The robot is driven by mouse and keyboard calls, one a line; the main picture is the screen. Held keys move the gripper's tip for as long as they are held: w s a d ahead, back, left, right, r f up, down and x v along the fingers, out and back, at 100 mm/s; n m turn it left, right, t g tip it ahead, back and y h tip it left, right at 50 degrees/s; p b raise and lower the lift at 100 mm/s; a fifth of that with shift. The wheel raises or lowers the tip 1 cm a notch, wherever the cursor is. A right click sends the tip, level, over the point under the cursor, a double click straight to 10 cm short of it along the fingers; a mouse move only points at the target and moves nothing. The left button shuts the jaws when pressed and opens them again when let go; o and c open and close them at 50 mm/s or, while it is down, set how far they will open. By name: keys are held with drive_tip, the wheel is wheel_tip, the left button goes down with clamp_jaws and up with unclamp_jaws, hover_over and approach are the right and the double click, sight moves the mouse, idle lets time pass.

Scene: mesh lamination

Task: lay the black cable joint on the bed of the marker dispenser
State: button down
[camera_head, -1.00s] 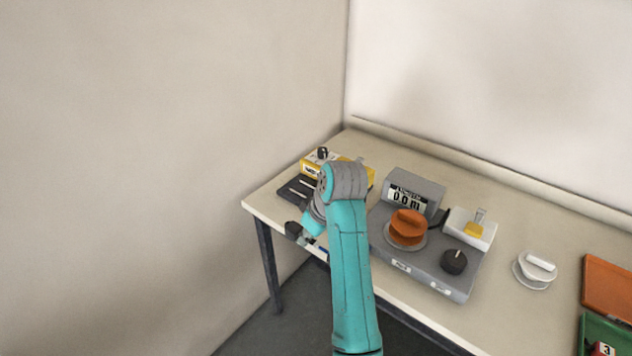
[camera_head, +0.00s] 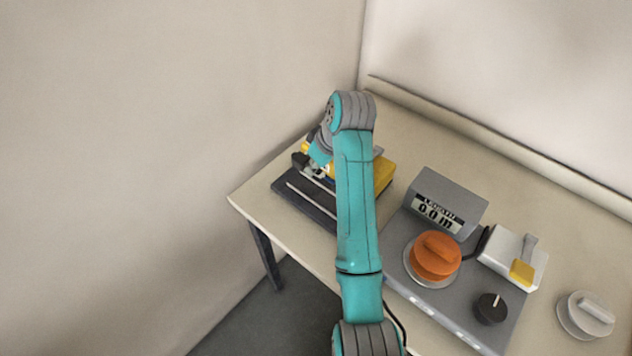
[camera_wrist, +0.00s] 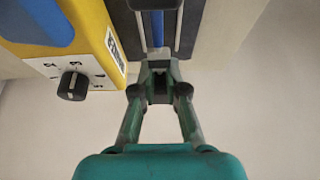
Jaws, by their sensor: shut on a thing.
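The marker dispenser (camera_head: 384,176) is a yellow unit at the back left of the table, partly hidden by my arm. Its dark bed (camera_head: 290,197) with pale strips lies in front of it. In the wrist view, its yellow and blue body (camera_wrist: 92,28) with a black knob is at upper left, and the dark bed (camera_wrist: 184,38) is at top centre. My gripper (camera_wrist: 159,75), also in the head view (camera_head: 312,170), is shut over the bed. The black cable joint is between its fingertips, largely hidden; I cannot tell whether it touches the bed.
A grey station with a display (camera_head: 437,212), an orange knob (camera_head: 436,257) and a black knob (camera_head: 490,308) stands right of my arm. A white device (camera_head: 508,254) and a pale round lidded thing (camera_head: 587,314) are farther right. Walls border the table's left and back.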

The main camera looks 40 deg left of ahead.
sight(323, 175)
wheel_tip(323, 175, down, 7)
drive_tip(key=shift+f, duration=0.2)
idle(0.4)
drive_tip(key=c, duration=1.5)
unclamp_jaws()
drive_tip(key=shift+f, duration=0.1)
drive_tip(key=v, duration=1)
drive_tip(key=shift+d+r, duration=0.15)
drive_tip(key=shift+r, duration=0.15)
drive_tip(key=shift+v, duration=0.75)
